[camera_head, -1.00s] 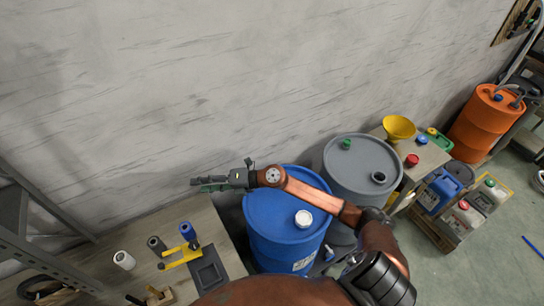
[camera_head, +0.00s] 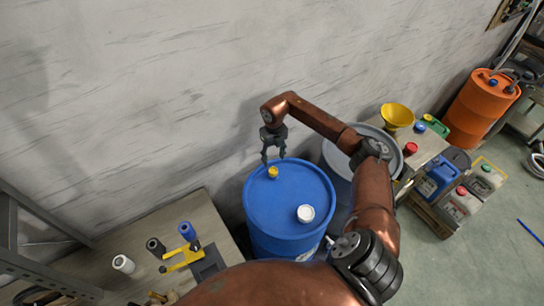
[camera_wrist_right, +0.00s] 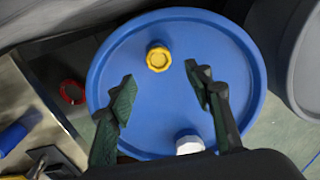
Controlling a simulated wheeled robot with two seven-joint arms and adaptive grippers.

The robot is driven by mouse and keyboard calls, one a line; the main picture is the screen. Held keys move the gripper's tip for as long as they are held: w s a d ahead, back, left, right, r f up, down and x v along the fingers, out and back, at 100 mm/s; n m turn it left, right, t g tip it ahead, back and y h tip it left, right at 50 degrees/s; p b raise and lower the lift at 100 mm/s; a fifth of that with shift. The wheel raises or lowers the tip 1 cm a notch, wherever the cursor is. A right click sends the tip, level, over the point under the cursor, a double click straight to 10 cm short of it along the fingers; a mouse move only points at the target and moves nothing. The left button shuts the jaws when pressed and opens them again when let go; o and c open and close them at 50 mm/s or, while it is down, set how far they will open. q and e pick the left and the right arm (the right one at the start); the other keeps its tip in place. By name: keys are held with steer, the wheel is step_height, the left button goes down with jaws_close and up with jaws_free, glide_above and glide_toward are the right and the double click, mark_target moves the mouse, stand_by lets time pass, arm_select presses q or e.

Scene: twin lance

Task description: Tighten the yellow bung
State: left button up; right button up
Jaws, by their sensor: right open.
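The yellow bung (camera_head: 272,172) sits on the far part of the lid of the blue drum (camera_head: 290,208). In the right wrist view the yellow bung (camera_wrist_right: 158,58) lies beyond and between the spread fingers, nearer the left one. My right gripper (camera_head: 274,160) is open, points down and is above the drum near the bung. Its dark green fingers (camera_wrist_right: 160,92) are empty, and the bung appears clear of them. A white cap (camera_head: 306,213) is on the near right part of the lid. My left gripper is not in view.
A grey drum (camera_head: 340,160) stands just right of the blue drum, partly behind my arm. A bench (camera_head: 215,215) with a yellow tool (camera_head: 182,258) and several cylinders is at left. A yellow funnel (camera_head: 397,114) and canisters are at right. The wall (camera_head: 150,90) is behind.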

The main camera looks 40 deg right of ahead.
mark_target(273, 170)
step_height(273, 170, down, 8)
steer(key=b, duration=0.4)
steer(key=shift+w+a+f+b, duration=0.1)
steer(key=shift+f+b, duration=0.15)
steer(key=shift+b, duration=0.1)
steer(key=shift+c, duration=0.6)
